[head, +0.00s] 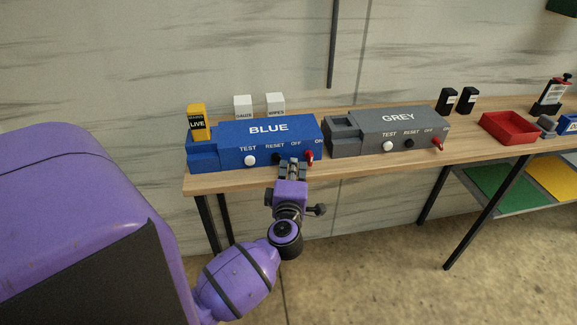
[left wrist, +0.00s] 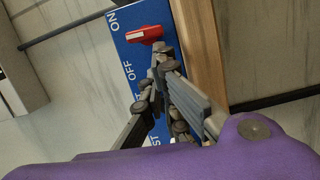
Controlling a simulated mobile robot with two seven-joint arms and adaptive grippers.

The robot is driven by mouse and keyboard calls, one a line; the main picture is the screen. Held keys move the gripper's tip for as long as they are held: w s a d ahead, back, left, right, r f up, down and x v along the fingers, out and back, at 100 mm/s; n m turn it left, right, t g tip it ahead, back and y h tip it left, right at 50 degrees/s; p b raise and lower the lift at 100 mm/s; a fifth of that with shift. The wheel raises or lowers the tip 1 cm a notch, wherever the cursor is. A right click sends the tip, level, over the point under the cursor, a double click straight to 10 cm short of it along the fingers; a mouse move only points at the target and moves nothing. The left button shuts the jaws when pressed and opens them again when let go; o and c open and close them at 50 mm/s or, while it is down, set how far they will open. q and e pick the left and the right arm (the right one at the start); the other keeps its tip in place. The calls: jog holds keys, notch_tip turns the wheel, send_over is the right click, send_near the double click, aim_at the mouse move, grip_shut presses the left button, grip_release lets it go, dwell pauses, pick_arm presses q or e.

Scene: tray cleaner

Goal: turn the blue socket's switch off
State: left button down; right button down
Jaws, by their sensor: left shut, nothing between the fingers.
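The blue socket box (head: 268,130) stands on the bench, marked TEST, RESET, OFF and ON. Its red switch (head: 309,155) is on the front face below the OFF and ON labels; I cannot tell which way it is set. In the left wrist view the red switch (left wrist: 145,35) lies just beyond my fingertips. My left gripper (head: 292,166) is shut and empty at the box's front, just left of the switch. Its fingers (left wrist: 162,62) also show in the left wrist view; I cannot tell whether they touch the switch. My right gripper is not in view.
A yellow LIVE block (head: 196,122) stands in the blue box's left end. A grey socket box (head: 390,131) with its own red switch (head: 438,144) stands to the right. White blocks (head: 243,106) stand behind; a red tray (head: 509,128) is farther right.

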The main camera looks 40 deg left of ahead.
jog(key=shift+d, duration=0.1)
pick_arm(q)
jog(key=shift+f, duration=0.15)
jog(key=shift+w+d+f+n+b, duration=0.3)
jog(key=shift+f+n+b, duration=0.3)
jog(key=shift+n, duration=0.2)
jog(key=shift+f+n, duration=0.15)
jog(key=shift+n, duration=0.35)
jog(key=shift+w+d+r+p, duration=0.15)
jog(key=shift+d+r+p, duration=0.05)
jog(key=shift+p, duration=0.25)
jog(key=shift+f+t, duration=0.25)
jog(key=shift+t, duration=0.05)
jog(key=shift+w+d+f, duration=0.1)
jog(key=shift+d, duration=0.05)
jog(key=v, duration=0.8)
jog(key=shift+a, duration=0.25)
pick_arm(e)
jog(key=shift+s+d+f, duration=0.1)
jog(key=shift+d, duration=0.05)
